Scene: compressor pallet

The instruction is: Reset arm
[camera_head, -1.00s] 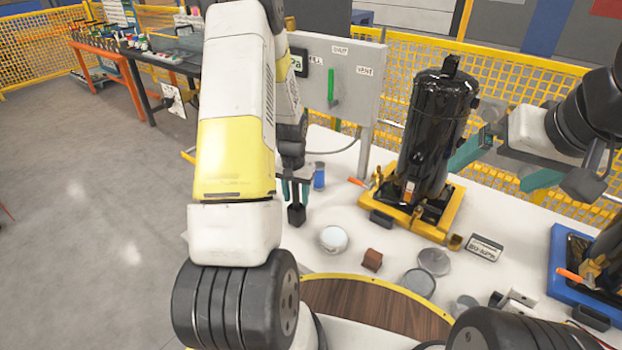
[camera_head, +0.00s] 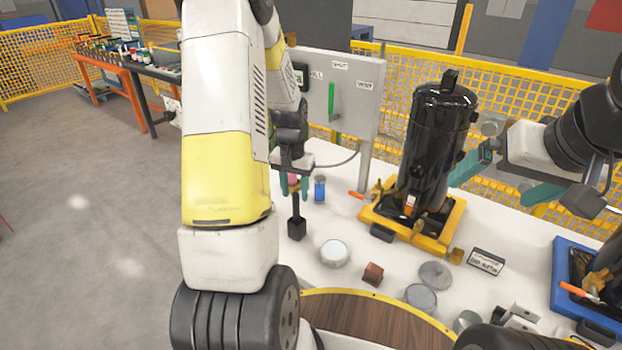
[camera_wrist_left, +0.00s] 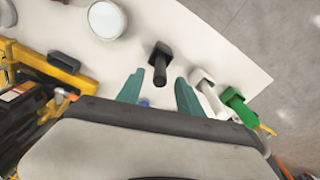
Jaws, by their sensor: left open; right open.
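My left gripper (camera_head: 294,185) is open, its teal fingers pointing down over the left part of the white table. A black block with an upright stem (camera_head: 297,227) stands on the table just below it. In the left wrist view the block (camera_wrist_left: 160,56) lies ahead of the open fingers, with nothing visibly clamped between them. My right gripper (camera_head: 507,180) is open and empty, its teal fingers spread just right of the black compressor (camera_head: 435,140). The compressor stands upright on a yellow base (camera_head: 380,215).
A grey panel (camera_head: 358,95) stands behind my left gripper. A blue can (camera_head: 319,190), a round white-topped container (camera_head: 334,252), a brown block (camera_head: 373,273) and grey discs (camera_head: 435,274) sit on the table. A blue tray (camera_head: 562,290) lies at right. Yellow mesh fencing (camera_head: 540,100) runs behind.

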